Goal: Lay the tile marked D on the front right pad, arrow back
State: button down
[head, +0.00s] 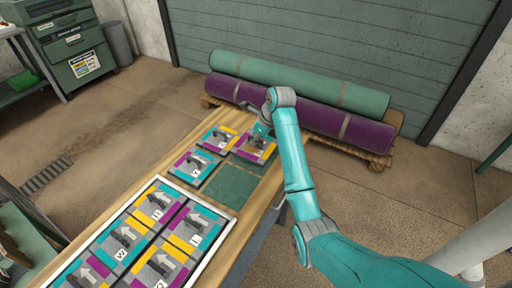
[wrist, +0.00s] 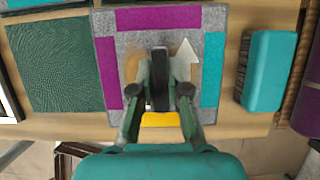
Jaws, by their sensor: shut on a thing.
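My gripper (wrist: 160,98) is shut on the dark handle of a grey tile (wrist: 130,45) with purple, teal and yellow edge strips. Its white arrow (wrist: 185,58) points up in the wrist view. No letter on this tile is readable. In the head view, the held tile (head: 245,154) is over the back right pad place; I cannot tell whether it touches down. The bare green pad (head: 229,188), at the front right, is empty. It lies left of the held tile in the wrist view (wrist: 55,65).
Two tiles (head: 217,138) (head: 195,167) lie along the left of the pads. A white-rimmed tray (head: 190,186) with several handled tiles is in front. A teal block (wrist: 270,70) is right of the held tile. Rolled rugs (head: 320,80) lie behind the table.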

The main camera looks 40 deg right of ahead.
aim_at(256, 146)
jog(key=shift+f, duration=1.95)
jog(key=shift+a+f, duration=0.1)
jog(key=c, duration=1.2)
grip_release()
jog(key=shift+o, duration=0.2)
